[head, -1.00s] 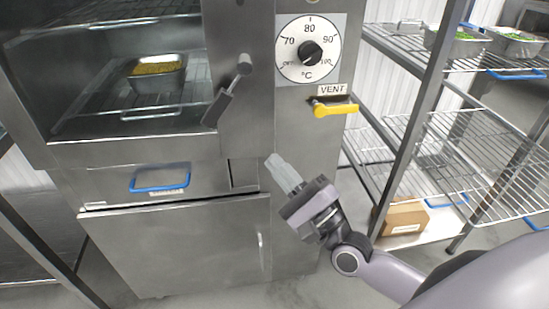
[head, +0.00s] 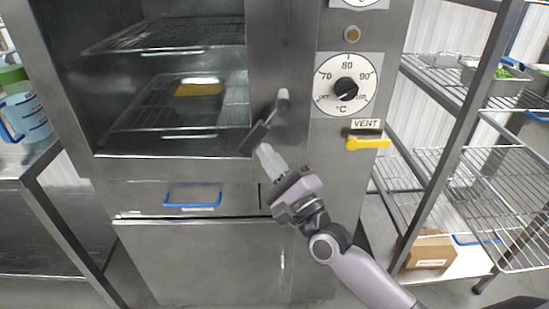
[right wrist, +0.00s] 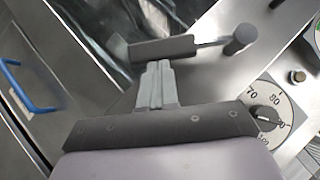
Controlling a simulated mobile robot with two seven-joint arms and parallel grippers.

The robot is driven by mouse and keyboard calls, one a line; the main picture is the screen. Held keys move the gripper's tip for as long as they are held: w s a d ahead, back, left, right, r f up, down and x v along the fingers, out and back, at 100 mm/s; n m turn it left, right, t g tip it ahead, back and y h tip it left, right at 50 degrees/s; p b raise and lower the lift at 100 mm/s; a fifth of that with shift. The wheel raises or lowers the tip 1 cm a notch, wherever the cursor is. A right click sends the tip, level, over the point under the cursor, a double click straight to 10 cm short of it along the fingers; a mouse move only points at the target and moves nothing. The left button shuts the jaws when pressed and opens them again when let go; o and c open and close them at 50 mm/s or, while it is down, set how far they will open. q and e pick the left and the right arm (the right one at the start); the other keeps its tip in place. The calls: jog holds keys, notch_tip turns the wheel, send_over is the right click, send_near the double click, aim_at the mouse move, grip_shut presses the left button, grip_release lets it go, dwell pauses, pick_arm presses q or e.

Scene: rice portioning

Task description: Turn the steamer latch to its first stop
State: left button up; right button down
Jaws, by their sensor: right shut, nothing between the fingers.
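The steamer latch (head: 265,124) is a dark grey lever on the steamer's front, beside the glass door. It slants from a round pivot at upper right to a flat paddle at lower left. In the right wrist view the latch paddle (right wrist: 162,50) lies straight ahead of the fingertips. My right gripper (head: 265,152) is shut and empty, its tips at or very near the paddle's lower end. In the right wrist view the gripper (right wrist: 158,68) seems to meet the paddle's edge; I cannot tell if they touch. My left gripper is not in view.
The steamer door (head: 170,165) looks closed, with a pan (head: 198,88) of yellow food on a rack inside. A temperature dial (head: 346,88) and yellow vent handle (head: 367,143) are right of the latch. A wire shelf rack (head: 480,165) stands at the right.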

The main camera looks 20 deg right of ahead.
jog(key=shift+w+a+f+m+t+h+b, duration=0.15)
jog(key=shift+a+m+t+h+b, duration=0.4)
jog(key=shift+b, duration=0.7)
jog(key=shift+w+a+r+m, duration=0.15)
jog(key=shift+r+m, duration=0.2)
jog(key=shift+m, duration=0.2)
jog(key=shift+b, duration=0.3)
